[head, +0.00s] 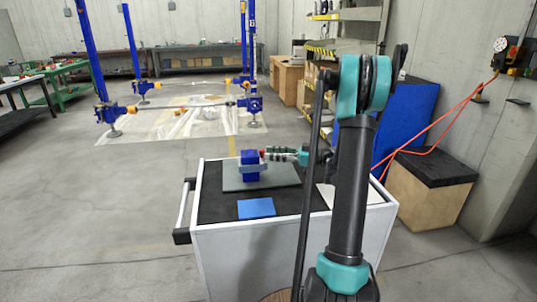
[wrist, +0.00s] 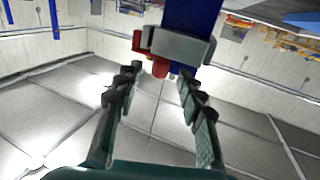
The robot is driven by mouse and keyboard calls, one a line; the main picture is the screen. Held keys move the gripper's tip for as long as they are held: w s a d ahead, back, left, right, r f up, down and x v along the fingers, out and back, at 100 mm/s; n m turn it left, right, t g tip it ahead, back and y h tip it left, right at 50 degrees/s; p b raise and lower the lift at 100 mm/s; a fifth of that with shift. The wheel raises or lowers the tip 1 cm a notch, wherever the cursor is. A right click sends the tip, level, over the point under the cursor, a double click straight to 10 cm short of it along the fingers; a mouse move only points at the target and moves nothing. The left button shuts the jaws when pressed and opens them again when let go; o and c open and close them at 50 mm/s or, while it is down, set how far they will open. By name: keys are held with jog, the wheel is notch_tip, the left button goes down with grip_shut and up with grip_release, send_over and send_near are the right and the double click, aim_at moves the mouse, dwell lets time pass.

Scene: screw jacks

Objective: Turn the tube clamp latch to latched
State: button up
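In the wrist view the grey clamp (wrist: 178,46) crosses the blue tube (wrist: 193,15) at the top. A red latch (head: 262,152) sticks out on the clamp's right in the head view. In the wrist view the red latch (wrist: 160,68) shows just ahead of the fingertips, between their lines. My gripper (head: 268,153) comes from the right, level with the latch. In the wrist view my gripper (wrist: 157,80) is open and empty; contact cannot be told.
The cart (head: 290,245) has a dark top with a grey plate (head: 284,175) and a flat blue square (head: 256,208) in front. A black-topped box (head: 430,190) with an orange cable stands at right.

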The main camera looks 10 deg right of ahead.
jog(key=shift+x, duration=0.95)
grip_shut()
